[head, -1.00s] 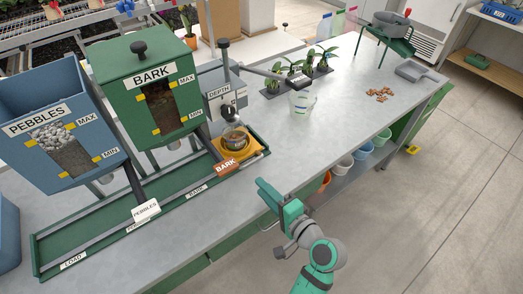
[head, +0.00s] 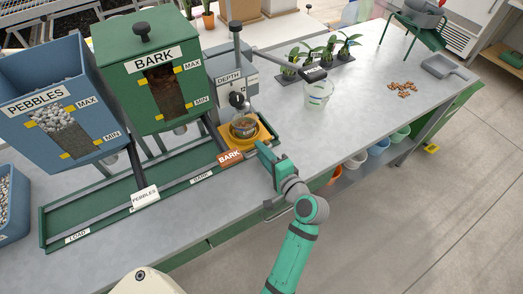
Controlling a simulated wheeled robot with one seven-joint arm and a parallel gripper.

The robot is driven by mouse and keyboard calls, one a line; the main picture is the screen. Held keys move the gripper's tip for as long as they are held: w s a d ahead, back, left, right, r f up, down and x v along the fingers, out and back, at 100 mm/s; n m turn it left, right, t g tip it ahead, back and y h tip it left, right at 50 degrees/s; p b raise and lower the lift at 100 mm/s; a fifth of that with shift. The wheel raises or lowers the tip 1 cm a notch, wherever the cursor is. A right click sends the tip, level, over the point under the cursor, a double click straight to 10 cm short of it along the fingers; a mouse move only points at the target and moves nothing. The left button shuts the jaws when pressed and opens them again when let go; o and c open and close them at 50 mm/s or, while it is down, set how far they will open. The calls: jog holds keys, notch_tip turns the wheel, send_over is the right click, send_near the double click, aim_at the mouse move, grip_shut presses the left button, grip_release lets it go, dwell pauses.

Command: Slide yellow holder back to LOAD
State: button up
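The yellow holder (head: 229,159) sits at the right end of the green track (head: 110,230), under the DEPTH post. It carries a round metal-coloured cup (head: 243,132) with brown contents. The LOAD label (head: 77,236) is at the track's left end, with PEBBLES and BARK labels between. My gripper (head: 265,152) is at the holder's front right, just above the bench edge. It overlaps the holder's corner in the picture, and I cannot tell whether they touch. Its finger opening is not clear from this side.
The blue PEBBLES hopper (head: 50,105) and green BARK hopper (head: 150,80) stand behind the track. The DEPTH post (head: 237,65) has a handle reaching right. The track is clear left of the holder.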

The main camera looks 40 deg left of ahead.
jog(key=shift+w+a+f, duration=0.1)
jog(key=shift+w+a, duration=0.15)
jog(key=shift+a, duration=0.25)
grip_shut()
jog(key=shift+s+a, duration=0.1)
